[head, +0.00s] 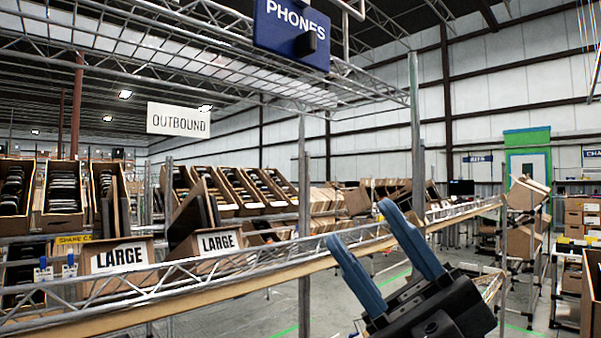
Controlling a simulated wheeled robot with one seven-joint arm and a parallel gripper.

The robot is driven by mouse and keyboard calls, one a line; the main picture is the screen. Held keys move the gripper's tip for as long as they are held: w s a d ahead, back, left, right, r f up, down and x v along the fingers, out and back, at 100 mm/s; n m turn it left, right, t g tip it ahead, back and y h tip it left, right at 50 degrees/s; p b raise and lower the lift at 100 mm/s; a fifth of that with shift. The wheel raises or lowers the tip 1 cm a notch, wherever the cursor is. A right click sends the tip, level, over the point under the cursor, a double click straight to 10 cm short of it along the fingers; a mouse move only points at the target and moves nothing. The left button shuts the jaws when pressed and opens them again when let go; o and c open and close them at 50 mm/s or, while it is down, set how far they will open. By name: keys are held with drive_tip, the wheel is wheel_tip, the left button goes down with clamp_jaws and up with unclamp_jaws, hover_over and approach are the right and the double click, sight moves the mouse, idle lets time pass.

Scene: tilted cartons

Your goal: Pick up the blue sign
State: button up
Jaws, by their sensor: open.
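A blue sign with white letters reading PHONES (278,22) hangs at the top of the head view, by the overhead wire rack. Its top is cut off by the picture edge. A small dark block covers part of its lower right. My gripper (362,225) is at the lower right of centre, its two blue fingers spread apart and pointing up and left. Nothing is between the fingers. The gripper is well below the sign in the picture and apart from it.
A metal truss rail (250,275) crosses behind my gripper. Tilted cartons (215,190) and boxes labelled LARGE (120,256) stand at left. A white OUTBOUND sign (178,120) hangs there. Upright posts (417,150) rise near the gripper. Smaller blue signs (477,158) are far right.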

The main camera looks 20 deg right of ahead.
wheel_tip(320, 180, up, 9)
drive_tip(key=w+a+n+g+h+p, duration=0.1)
drive_tip(key=w+n+g+h, duration=0.15)
drive_tip(key=n+g, duration=0.6)
drive_tip(key=m+t+h+p, duration=0.3)
drive_tip(key=t+h, duration=0.7)
drive_tip(key=h, duration=1)
approach(314, 38)
drive_tip(key=w+n, duration=0.1)
drive_tip(key=w, duration=0.1)
drive_tip(key=shift+a+p+x, duration=0.2)
drive_tip(key=shift+p+x, duration=0.35)
drive_tip(key=shift+x, duration=0.7)
drive_tip(key=shift+f+p+x, duration=0.15)
drive_tip(key=shift+p+x, duration=0.45)
drive_tip(key=shift+x, duration=0.75)
drive_tip(key=shift+f+p+x, duration=0.2)
drive_tip(key=shift+p+x, duration=0.4)
drive_tip(key=shift+x, duration=0.75)
drive_tip(key=shift+s, duration=0.15)
drive_tip(key=shift+c, duration=0.2)
clamp_jaws()
